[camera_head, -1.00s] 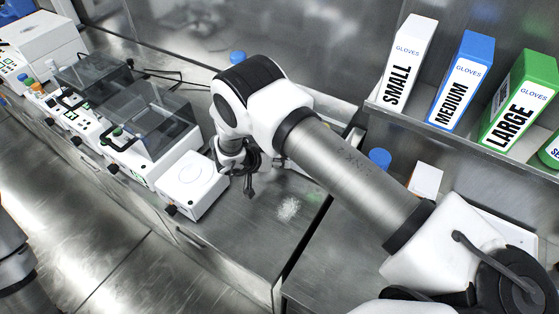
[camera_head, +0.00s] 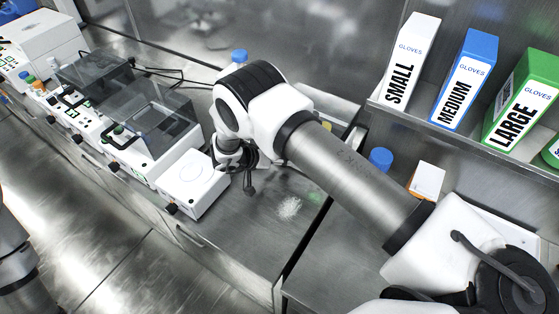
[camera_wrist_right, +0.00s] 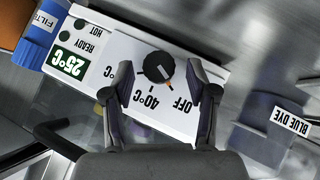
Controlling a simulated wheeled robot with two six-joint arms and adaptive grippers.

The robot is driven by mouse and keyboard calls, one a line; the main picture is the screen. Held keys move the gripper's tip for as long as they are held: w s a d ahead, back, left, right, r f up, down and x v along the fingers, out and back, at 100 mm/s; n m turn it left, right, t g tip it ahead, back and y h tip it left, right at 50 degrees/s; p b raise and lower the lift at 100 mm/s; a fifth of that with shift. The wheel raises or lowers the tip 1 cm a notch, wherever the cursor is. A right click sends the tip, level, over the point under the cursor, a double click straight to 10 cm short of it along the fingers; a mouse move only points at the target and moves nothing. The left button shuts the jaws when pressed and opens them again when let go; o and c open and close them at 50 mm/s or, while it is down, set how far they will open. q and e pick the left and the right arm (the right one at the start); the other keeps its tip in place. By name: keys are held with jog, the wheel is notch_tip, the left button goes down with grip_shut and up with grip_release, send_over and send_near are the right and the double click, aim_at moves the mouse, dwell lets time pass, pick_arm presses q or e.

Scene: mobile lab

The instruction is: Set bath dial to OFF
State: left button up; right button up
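In the right wrist view, the bath dial (camera_wrist_right: 157,66) is a round black knob with an orange mark, on a white panel (camera_wrist_right: 128,50) seen upside down. The mark lies on the knob's side facing the 40°C and OFF labels; its exact setting is hard to tell. A green display (camera_wrist_right: 67,63) reads 25°C beside READY and HOT. My right gripper (camera_wrist_right: 160,92) is open and empty, its fingers on either side of the dial and apart from it. In the head view my right gripper (camera_head: 248,182) is partly hidden by my arm. My left gripper is out of view.
A blue container (camera_wrist_right: 42,35) and a bottle labelled BLUE DYE (camera_wrist_right: 268,130) flank the panel. In the head view, a white box (camera_head: 193,184) and clear-lidded units (camera_head: 150,118) stand left of my right arm. Glove boxes (camera_head: 463,80) fill a shelf at right.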

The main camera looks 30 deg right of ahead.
jog(key=v, duration=0.7)
jog(key=shift+a+r, duration=0.15)
jog(key=shift+a, duration=0.1)
